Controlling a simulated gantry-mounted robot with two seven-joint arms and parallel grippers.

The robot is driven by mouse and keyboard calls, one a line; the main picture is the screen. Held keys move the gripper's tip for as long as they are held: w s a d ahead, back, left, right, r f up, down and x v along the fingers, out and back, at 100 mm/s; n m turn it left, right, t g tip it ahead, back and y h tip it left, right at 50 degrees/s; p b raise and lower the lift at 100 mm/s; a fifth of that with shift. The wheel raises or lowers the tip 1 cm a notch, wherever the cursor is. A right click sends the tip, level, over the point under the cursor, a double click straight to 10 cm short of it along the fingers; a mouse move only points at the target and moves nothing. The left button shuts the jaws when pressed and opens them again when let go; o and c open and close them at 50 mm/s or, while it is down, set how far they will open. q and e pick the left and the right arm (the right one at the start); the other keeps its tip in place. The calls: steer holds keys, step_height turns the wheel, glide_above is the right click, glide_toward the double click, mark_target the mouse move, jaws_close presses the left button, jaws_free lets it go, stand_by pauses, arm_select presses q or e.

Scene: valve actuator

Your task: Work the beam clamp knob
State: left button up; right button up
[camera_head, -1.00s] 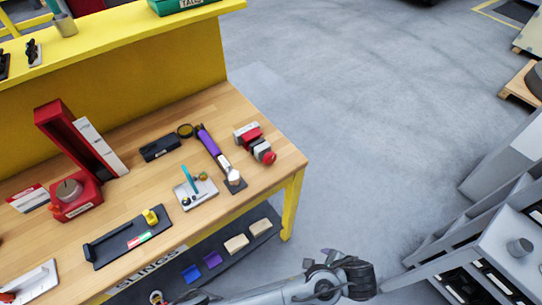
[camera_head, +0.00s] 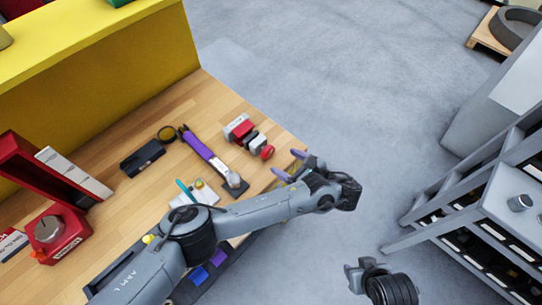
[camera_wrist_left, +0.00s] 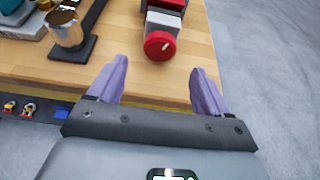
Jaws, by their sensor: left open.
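The beam clamp (camera_head: 243,131) is a red and grey block with a round red knob (camera_head: 267,152). It lies near the right end of the wooden bench top. In the left wrist view the knob (camera_wrist_left: 160,45) faces me, centred just beyond the fingertips. My left gripper (camera_head: 290,164) is open and empty, with its two purple fingers spread on either side of the knob's line. It is beside the knob, apart from it.
A purple-handled tool (camera_head: 203,150) lies left of the clamp, its metal end (camera_wrist_left: 68,30) near my left finger. A black box (camera_head: 142,158) and a red stand (camera_head: 45,165) are farther left. My left forearm covers the bench front. A grey shelf unit (camera_head: 510,200) stands right.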

mark_target(271, 153)
arm_select(q)
steer(key=b+x, duration=0.1)
steer(key=x, duration=0.5)
steer(key=shift+a, duration=0.1)
steer(key=shift+w+a+f, duration=0.25)
steer(key=shift+w+a, duration=0.1)
steer(key=shift+a, duration=0.05)
arm_select(e)
steer(key=shift+w+a+f, duration=0.1)
steer(key=shift+a+f, duration=0.1)
steer(key=shift+f, duration=0.8)
arm_select(q)
steer(key=c, duration=1)
steer(key=shift+d+r+m+g+y+p, duration=0.15)
steer(key=shift+m+g+y+p, duration=0.2)
steer(key=shift+m+p, duration=0.2)
steer(key=shift+c, duration=0.2)
steer(key=shift+m+g, duration=0.25)
steer(key=shift+w+m+y, duration=0.1)
steer(key=shift+m+y, duration=0.35)
steer(key=shift+m, duration=0.15)
arm_select(e)
steer(key=shift+r, duration=0.55)
arm_select(q)
steer(key=o, duration=1)
